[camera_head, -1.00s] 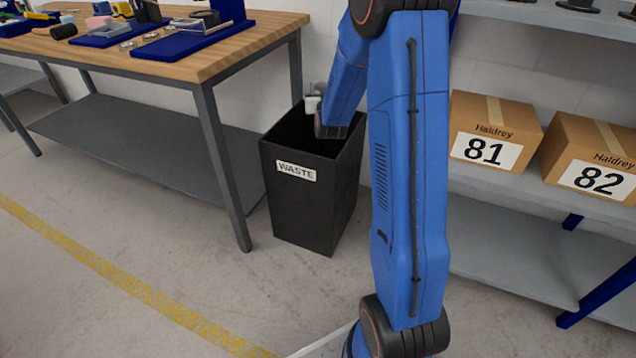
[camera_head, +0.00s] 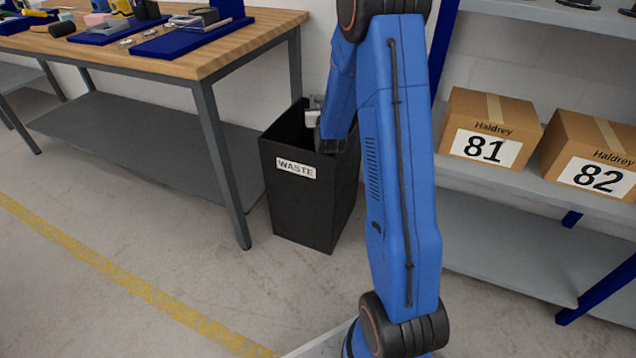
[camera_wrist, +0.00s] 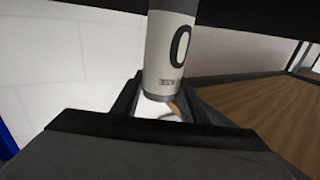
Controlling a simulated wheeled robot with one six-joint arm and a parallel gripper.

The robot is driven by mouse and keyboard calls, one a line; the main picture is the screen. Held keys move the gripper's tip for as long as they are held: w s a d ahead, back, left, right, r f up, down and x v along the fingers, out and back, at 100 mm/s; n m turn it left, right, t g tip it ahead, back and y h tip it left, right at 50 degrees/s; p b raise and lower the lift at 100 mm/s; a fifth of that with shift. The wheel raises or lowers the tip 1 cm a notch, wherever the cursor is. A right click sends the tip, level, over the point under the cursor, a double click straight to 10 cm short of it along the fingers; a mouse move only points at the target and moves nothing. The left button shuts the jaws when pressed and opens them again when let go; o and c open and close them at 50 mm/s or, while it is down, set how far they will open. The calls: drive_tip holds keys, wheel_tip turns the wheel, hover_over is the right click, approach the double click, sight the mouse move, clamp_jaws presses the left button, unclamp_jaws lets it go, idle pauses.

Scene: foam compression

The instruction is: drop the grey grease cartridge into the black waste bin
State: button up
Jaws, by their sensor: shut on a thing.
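The black waste bin (camera_head: 300,205) stands on the floor with a white WASTE label and an open top. In the wrist view, my gripper (camera_wrist: 165,105) is shut on a cylinder with a pale label and a grey end, the grease cartridge (camera_wrist: 172,55). The label shows a large dark 0. In the head view, my blue arm hides most of the gripper. A small pale and grey part shows at the bin's mouth near its back edge; I cannot tell whether it is the cartridge or the gripper.
A wooden workbench (camera_head: 240,48) with blue trays stands left of the bin. The floor in front of the bin is clear, with a yellow line.

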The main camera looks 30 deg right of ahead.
drive_tip(key=o, duration=1.4)
wheel_tip(320, 180, up, 10)
